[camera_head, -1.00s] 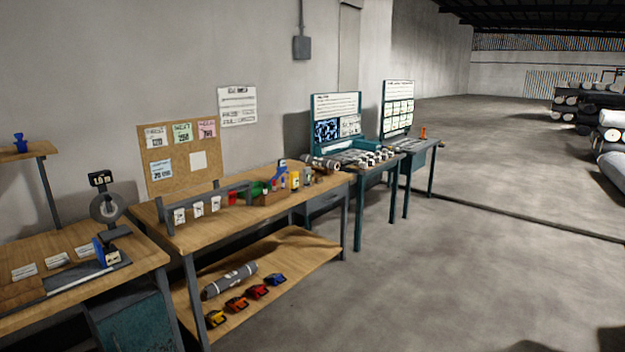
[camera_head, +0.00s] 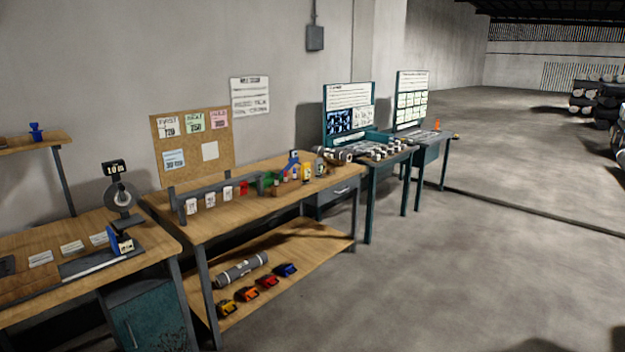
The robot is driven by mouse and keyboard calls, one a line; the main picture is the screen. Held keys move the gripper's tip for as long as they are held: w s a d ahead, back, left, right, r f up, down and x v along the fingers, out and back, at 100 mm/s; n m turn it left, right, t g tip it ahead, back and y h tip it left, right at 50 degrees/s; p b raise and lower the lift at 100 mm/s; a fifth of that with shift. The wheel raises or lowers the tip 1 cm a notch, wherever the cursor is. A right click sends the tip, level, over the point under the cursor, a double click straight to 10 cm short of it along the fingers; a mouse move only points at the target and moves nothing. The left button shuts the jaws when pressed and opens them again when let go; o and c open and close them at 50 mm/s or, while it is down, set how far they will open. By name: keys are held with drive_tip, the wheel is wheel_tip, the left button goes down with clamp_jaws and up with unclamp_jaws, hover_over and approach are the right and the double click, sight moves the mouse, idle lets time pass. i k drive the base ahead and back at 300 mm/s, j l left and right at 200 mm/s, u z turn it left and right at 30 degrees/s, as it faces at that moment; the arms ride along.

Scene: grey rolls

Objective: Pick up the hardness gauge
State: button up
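I cannot tell for certain which object is the hardness gauge. A device with a small black display (camera_head: 115,168) above a dark round disc (camera_head: 121,195) stands on the left wooden bench. A blue and dark device (camera_head: 121,238) stands just below it on the same bench. A small blue object (camera_head: 37,132) sits on the wooden shelf at the far left. Several small items, among them a yellow one (camera_head: 307,172) and a red one (camera_head: 243,188), stand on the middle bench. My gripper is not in view.
The left bench (camera_head: 60,245) and middle bench (camera_head: 215,222) stand along the wall. A lower shelf (camera_head: 290,250) holds a grey roll (camera_head: 241,269) and several coloured tools. Two teal stations stand further right. The concrete floor (camera_head: 450,270) in front is clear. Grey rolls lie far right.

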sight(318, 163)
drive_tip(key=i, duration=2.05)
drive_tip(key=i+z, duration=0.15)
drive_tip(key=i, duration=1.1)
drive_tip(key=i+j+z, duration=0.15)
drive_tip(key=i, duration=1.1)
drive_tip(key=i+u, duration=0.75)
drive_tip(key=i+l+u, duration=0.15)
drive_tip(key=u, duration=0.25)
drive_tip(key=i, duration=0.05)
